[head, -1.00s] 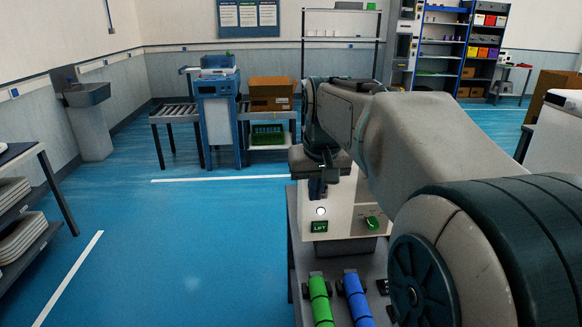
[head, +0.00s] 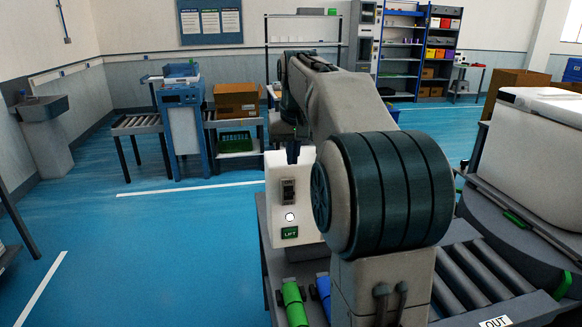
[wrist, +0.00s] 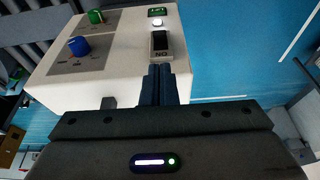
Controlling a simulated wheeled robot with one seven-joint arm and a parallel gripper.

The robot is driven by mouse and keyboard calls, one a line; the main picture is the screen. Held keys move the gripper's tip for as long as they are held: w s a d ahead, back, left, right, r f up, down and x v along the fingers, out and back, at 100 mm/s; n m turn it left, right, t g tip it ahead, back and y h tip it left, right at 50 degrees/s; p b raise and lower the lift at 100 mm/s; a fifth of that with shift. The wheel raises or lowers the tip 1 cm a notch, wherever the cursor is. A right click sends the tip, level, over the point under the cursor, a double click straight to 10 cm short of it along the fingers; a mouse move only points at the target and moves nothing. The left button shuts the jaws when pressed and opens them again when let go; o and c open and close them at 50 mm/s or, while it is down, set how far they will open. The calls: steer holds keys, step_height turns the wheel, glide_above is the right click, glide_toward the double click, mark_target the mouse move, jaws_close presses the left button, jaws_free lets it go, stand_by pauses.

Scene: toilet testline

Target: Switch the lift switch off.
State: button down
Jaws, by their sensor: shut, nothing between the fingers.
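The lift switch (head: 288,191) is a dark rocker on the front of a white control box (head: 276,168). A white round lamp (head: 290,217) and a green LIFT label (head: 289,233) sit below it. In the wrist view the switch (wrist: 160,42) appears upside down, with ON lettering at the end nearer my fingers. Which way the rocker is tilted is hard to tell. My gripper (head: 293,152) is shut and empty, above the switch near the box's top edge. In the wrist view its fingertips (wrist: 160,70) point at the switch's ON end; contact cannot be told.
Green and blue rolls (head: 293,303) lie below the box. A roller conveyor (head: 480,283) and a large white unit (head: 530,140) stand right. Floor at left is clear.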

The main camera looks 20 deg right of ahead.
mark_target(290, 194)
steer(key=x, duration=0.9)
